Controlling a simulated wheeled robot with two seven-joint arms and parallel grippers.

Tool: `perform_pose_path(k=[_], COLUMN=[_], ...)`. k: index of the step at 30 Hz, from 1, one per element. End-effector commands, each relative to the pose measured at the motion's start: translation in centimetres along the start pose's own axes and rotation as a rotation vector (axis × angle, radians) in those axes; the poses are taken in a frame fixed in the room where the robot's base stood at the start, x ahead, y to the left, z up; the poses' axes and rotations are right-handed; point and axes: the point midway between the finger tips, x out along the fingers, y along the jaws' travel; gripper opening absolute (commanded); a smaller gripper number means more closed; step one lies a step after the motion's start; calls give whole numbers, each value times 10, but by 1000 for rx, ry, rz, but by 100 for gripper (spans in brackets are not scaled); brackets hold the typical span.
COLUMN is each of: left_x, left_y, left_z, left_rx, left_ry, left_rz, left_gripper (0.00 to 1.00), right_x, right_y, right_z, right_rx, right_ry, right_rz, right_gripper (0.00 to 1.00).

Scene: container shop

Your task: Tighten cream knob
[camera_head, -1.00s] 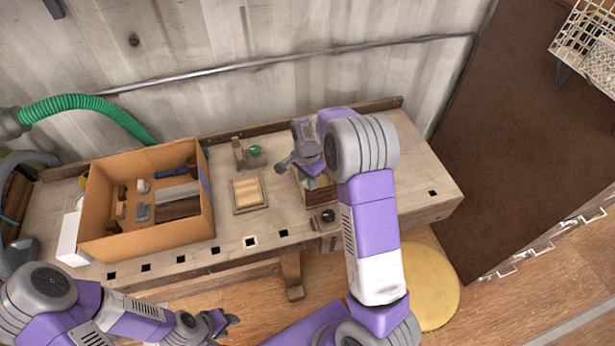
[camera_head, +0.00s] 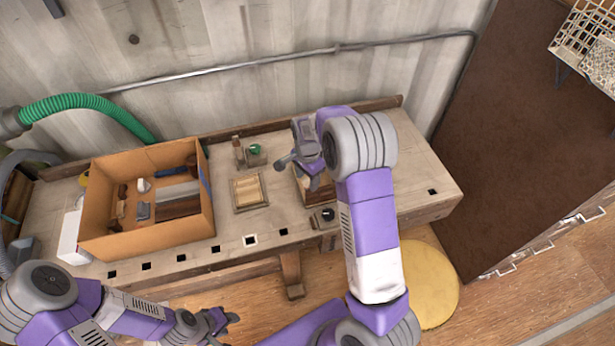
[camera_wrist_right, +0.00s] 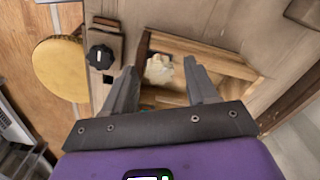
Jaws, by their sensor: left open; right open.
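A cream, lobed object that looks like the cream knob (camera_wrist_right: 158,70) lies in a wooden box (camera_wrist_right: 205,47) in the right wrist view. My right gripper (camera_wrist_right: 160,66) is open, with its fingers either side of the cream object in the picture; I cannot tell whether they touch it. In the head view the right gripper (camera_head: 299,173) is over the box (camera_head: 320,196), whose inside is mostly hidden by the arm. My left gripper (camera_head: 228,319) is open and empty, low in front of the bench.
A black knob (camera_wrist_right: 100,58) sits on a wooden block at the bench's front edge, also in the head view (camera_head: 328,215). A small wooden tray (camera_head: 249,191), a green round item (camera_head: 255,149) and a large cardboard box (camera_head: 147,241) with tools stand further left.

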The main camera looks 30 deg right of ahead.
Motion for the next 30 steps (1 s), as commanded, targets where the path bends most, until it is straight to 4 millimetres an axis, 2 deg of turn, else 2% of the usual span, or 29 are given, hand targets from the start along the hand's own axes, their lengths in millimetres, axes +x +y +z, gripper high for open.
perform_pose_path(k=[5,15,18,22,30], left_x=[-1,-10,-12,-12,-12], left_y=[0,4,4,5,4], left_z=[0,0,0,0,0], left_rx=[0,0,0,0,0], left_ry=[0,0,0,0,0], left_rz=[0,0,0,0,0], left_gripper=[43,43,43,43,43], right_x=[-4,-59,-69,-76,-76], right_y=[0,-1,0,0,0], right_z=[0,0,0,0,0], right_rx=[0,0,0,0,0], right_ry=[0,0,0,0,0], right_rz=[0,-3,-1,0,0], right_gripper=[57,57,57,57,57])
